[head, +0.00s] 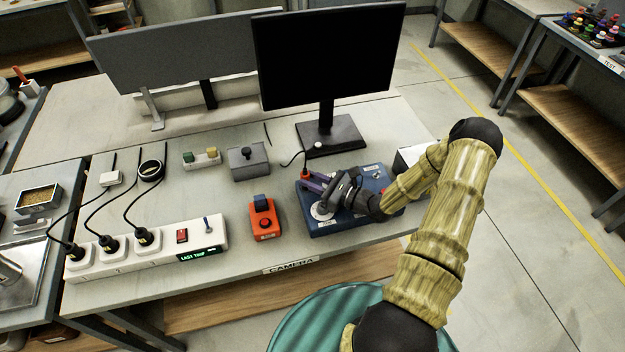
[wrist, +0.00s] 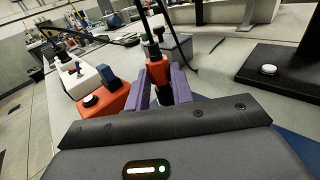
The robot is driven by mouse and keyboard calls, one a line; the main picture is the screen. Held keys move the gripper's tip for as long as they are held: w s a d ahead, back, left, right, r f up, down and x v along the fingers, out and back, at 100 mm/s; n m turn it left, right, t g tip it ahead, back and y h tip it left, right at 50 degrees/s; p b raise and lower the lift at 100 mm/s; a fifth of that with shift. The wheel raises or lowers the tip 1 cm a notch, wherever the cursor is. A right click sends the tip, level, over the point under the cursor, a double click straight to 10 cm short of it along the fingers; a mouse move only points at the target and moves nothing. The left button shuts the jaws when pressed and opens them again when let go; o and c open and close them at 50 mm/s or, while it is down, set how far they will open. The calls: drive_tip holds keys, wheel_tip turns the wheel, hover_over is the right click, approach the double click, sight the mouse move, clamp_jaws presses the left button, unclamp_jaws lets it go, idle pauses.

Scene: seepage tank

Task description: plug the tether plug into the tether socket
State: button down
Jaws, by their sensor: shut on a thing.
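My gripper (head: 311,182) has purple fingers, which also show in the wrist view (wrist: 164,88). It is shut on an orange-red plug (wrist: 158,70), taken as the tether plug, with a dark cable rising from its top. In the head view the plug (head: 305,174) shows small at the fingertips, above the back left part of a blue box (head: 318,226). The blue box has a pale round dial and a label, and my gripper and arm cover much of its top. I cannot make out the tether socket or whether the plug touches the box.
An orange box (head: 264,222) with a blue block stands left of the blue box. A grey box (head: 247,164) and a monitor (head: 328,60) on a dark stand are behind. A white power strip (head: 150,255) with several black plugs lies at the front left. Some table between is bare.

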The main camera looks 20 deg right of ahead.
drive_tip(key=shift+f, duration=0.25)
drive_tip(key=shift+s+f, duration=0.15)
drive_tip(key=shift+r, duration=0.25)
drive_tip(key=c, duration=1.1)
unclamp_jaws()
drive_tip(key=shift+r, duration=0.1)
drive_tip(key=shift+p, duration=0.3)
drive_tip(key=shift+r, duration=0.2)
drive_tip(key=shift+r+b, duration=0.85)
drive_tip(key=shift+r, duration=3.95)
